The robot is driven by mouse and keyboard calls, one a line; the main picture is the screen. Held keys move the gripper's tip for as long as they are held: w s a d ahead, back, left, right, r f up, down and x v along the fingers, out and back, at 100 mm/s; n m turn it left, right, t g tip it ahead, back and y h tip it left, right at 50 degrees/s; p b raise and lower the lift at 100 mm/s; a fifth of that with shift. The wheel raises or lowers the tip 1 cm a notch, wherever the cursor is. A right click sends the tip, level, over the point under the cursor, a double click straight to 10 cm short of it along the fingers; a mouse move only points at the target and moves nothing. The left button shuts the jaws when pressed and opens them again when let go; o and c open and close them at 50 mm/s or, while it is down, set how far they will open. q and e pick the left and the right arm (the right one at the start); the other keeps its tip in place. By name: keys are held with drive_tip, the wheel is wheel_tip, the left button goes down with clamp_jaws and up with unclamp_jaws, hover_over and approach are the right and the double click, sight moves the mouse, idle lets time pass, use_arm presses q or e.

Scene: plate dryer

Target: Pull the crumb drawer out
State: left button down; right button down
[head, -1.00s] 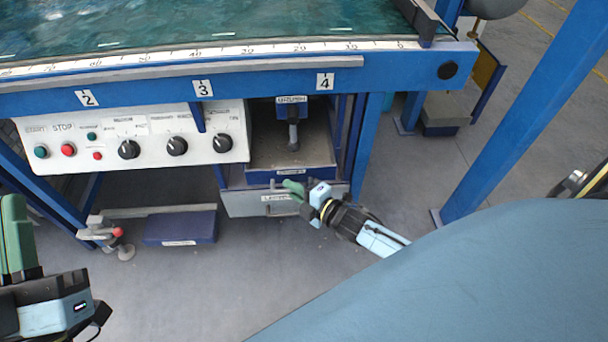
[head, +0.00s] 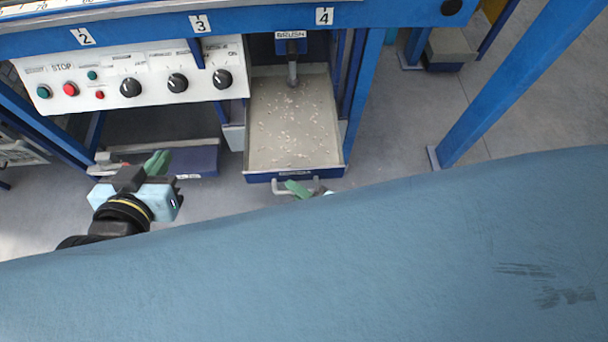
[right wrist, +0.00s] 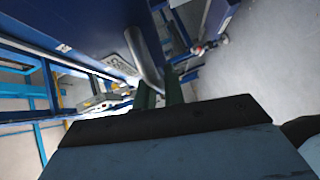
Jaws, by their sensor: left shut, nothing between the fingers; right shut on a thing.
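The crumb drawer (head: 294,112) is a blue-fronted, beige tray with pale crumbs scattered over its floor. It stands well out from under the machine in the head view, with a grey handle (head: 280,191) on its front. My right gripper (head: 297,189) is at that handle, mostly hidden by my own blue body. In the right wrist view its dark green fingers (right wrist: 160,92) are shut on the grey handle (right wrist: 144,62), beside the blue drawer front (right wrist: 75,25). My left gripper (head: 157,163) is shut and empty, to the left of the drawer, in front of a low blue box.
A white control panel (head: 130,80) with knobs and buttons is left of the drawer. A brush (head: 291,62) hangs above the drawer's back. The low blue box (head: 200,160) lies on the floor. A blue leg (head: 365,75) stands close right of the drawer.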

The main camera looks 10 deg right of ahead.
use_arm(q)
drive_tip(key=shift+f, duration=0.1)
use_arm(e)
drive_tip(key=shift+s, duration=0.15)
drive_tip(key=c, duration=1.8)
unclamp_jaws()
drive_tip(key=shift+o, duration=0.2)
